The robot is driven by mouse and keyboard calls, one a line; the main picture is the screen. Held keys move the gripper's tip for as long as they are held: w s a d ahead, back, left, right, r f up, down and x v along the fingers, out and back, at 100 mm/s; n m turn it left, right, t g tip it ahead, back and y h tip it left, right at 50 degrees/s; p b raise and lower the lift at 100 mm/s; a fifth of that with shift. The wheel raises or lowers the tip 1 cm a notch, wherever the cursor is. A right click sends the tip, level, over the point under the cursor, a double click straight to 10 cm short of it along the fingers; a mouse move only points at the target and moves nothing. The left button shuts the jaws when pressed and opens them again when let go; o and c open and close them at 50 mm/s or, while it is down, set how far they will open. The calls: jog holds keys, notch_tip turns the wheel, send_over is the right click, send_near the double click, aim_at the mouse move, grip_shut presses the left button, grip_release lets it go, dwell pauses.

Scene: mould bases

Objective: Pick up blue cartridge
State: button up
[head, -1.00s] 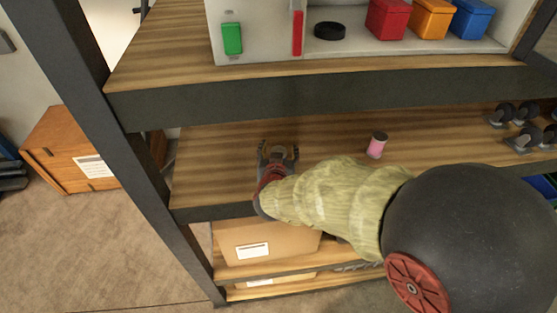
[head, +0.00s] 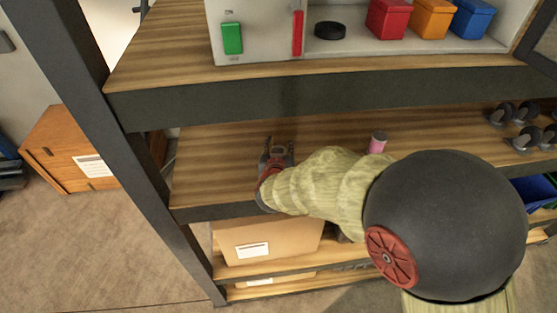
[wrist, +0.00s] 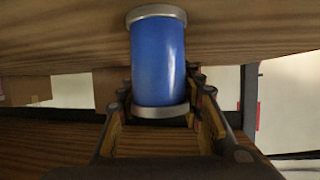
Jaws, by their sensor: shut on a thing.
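The blue cartridge (wrist: 158,62), a cylinder with grey end caps, stands upright between the fingers in the wrist view. My gripper (wrist: 160,112) is shut on its lower part, with a finger on each side. In the head view my gripper (head: 277,152) is over the left part of the middle shelf. There the blue cartridge cannot be clearly made out between the fingers.
A pink spool-like cartridge (head: 377,143) stands on the middle shelf (head: 215,165), right of my gripper. Several casters (head: 525,125) lie farther right. The upper shelf edge (head: 330,93) runs above my gripper. A dark post (head: 110,140) stands at the left.

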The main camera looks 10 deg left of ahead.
jog(key=c, duration=0.6)
grip_shut()
